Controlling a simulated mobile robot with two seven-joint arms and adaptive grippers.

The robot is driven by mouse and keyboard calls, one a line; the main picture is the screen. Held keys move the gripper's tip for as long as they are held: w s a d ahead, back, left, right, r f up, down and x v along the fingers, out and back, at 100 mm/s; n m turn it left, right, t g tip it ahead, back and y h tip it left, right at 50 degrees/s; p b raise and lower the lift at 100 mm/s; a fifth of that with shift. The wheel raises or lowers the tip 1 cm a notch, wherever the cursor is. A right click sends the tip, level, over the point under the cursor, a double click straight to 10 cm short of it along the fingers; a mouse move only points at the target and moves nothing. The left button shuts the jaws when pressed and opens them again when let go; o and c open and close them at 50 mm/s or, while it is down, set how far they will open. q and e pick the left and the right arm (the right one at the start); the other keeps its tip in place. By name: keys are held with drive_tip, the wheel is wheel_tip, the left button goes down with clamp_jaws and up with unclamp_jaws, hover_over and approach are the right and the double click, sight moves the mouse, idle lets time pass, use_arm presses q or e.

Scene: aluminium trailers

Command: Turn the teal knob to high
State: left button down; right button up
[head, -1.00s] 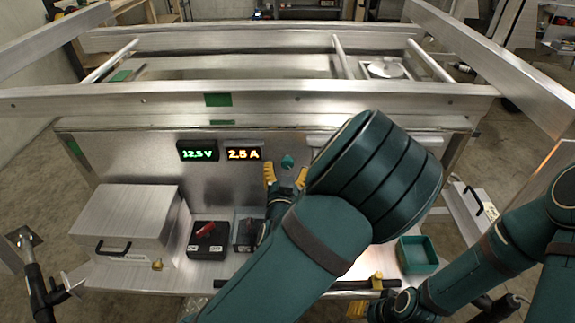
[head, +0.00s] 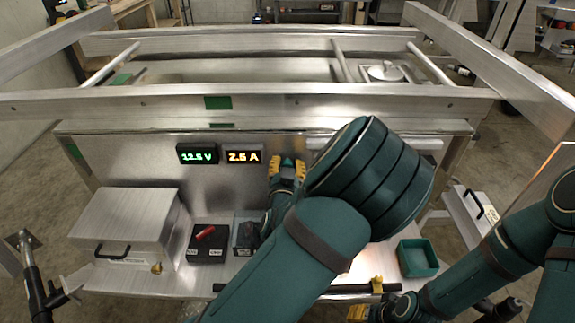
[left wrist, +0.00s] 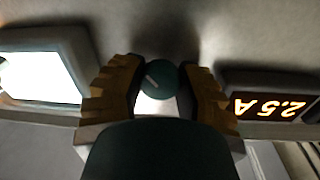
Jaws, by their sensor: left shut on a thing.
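The teal knob (head: 288,161) is on the upright metal panel, right of the orange display reading 2.5 A (head: 243,155). My left gripper (head: 287,169) has its yellow fingers on either side of the knob and is shut on it. In the left wrist view the knob (left wrist: 160,80) sits between the fingertips of my left gripper (left wrist: 160,88), with a pale pointer line slanting to the upper left. No markings around the knob can be read. My right gripper (head: 358,312) shows only as yellow tips at the bottom edge, and its jaw state is unclear.
A green display reading 12.5 V (head: 197,153) is left of the orange one. Below are a metal box (head: 125,222), a black box with a red lever (head: 207,243) and a teal bin (head: 417,258). My left arm hides the shelf's middle.

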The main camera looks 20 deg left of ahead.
use_arm(q)
drive_tip(key=shift+r+m, duration=0.1)
drive_tip(key=shift+m, duration=0.4)
idle(0.5)
drive_tip(key=m+p, duration=0.1)
drive_tip(key=m, duration=0.2)
drive_tip(key=shift+m, duration=0.3)
drive_tip(key=m+p, duration=0.2)
drive_tip(key=m, duration=0.3)
drive_tip(key=shift+d+g, duration=0.1)
drive_tip(key=shift+g, duration=0.2)
drive_tip(key=m+p, duration=0.1)
drive_tip(key=m, duration=0.3)
drive_tip(key=shift+m+y, duration=0.3)
drive_tip(key=shift+m+p, duration=0.35)
drive_tip(key=shift+m, duration=1.45)
drive_tip(key=shift+g+y, duration=0.3)
drive_tip(key=c, duration=0.6)
unclamp_jaws()
drive_tip(key=shift+f, duration=0.2)
